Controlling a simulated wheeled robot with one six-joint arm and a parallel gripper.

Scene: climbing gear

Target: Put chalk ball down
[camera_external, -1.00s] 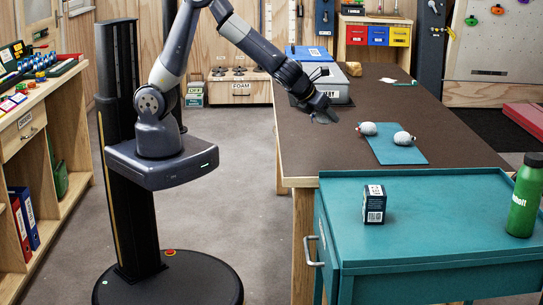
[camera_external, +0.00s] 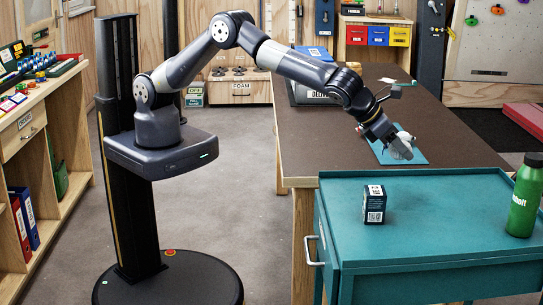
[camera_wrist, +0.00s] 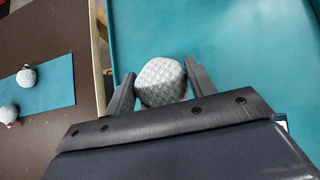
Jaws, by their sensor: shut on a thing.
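My gripper (camera_external: 400,147) is shut on a chalk ball, a pale grey, textured ball that shows between the two fingers in the wrist view (camera_wrist: 160,84). In the wrist view, the teal cart top (camera_wrist: 235,45) lies beyond the held ball; no contact between them is visible. Two more whitish balls, an upper one (camera_wrist: 27,77) and a lower one (camera_wrist: 8,113), lie on a teal mat (camera_wrist: 55,85) on the brown table at left.
On the teal cart (camera_external: 440,230) stand a small dark box with a white label (camera_external: 374,205) and a green bottle (camera_external: 524,198) at right. Cart top between them is clear.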

